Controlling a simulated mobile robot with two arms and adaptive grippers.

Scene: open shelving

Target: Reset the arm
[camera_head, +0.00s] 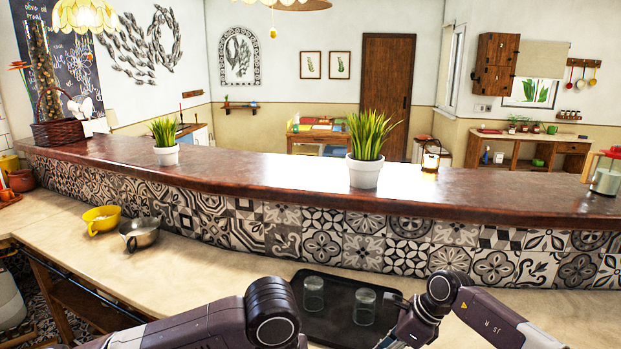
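My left arm (215,325) comes in from the lower left, with a dark rounded joint near the bottom middle. Its gripper is outside the picture. My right arm (495,318) comes in from the lower right and bends down at a dark joint. Only a small part of my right gripper (388,342) shows at the bottom edge, and its fingers cannot be made out. Whether it holds anything is hidden.
A black tray (338,325) with two clear glasses, one left (313,293) and one right (364,306), lies between my arms. A raised bar ledge (270,170) runs behind.

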